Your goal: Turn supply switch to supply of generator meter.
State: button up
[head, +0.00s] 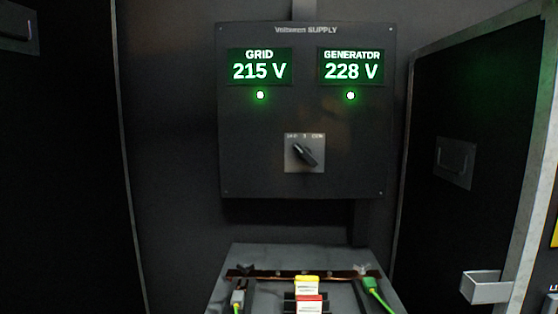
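The supply switch (305,154) is a black rotary knob on a small grey plate in the lower middle of a dark panel (240,160). Small labels above it seem to read GRID, 0 and GEN. The knob lies slanted from upper left to lower right, its upper end towards the left label. The generator meter (351,68), at the upper right, reads 228 V with a lit green lamp (351,96) below. The grid meter (260,67), at the upper left, reads 215 V with its own lit green lamp (260,95). My gripper is not in view.
Below the panel, a grey box (260,258) carries a copper-coloured bar, green cables (377,291), and a yellow and a red labelled block (308,303). An open cabinet door (430,160) stands at the right. The space before the switch looks clear.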

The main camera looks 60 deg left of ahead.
aim_at(305, 152)
jog(key=u, duration=2.15)
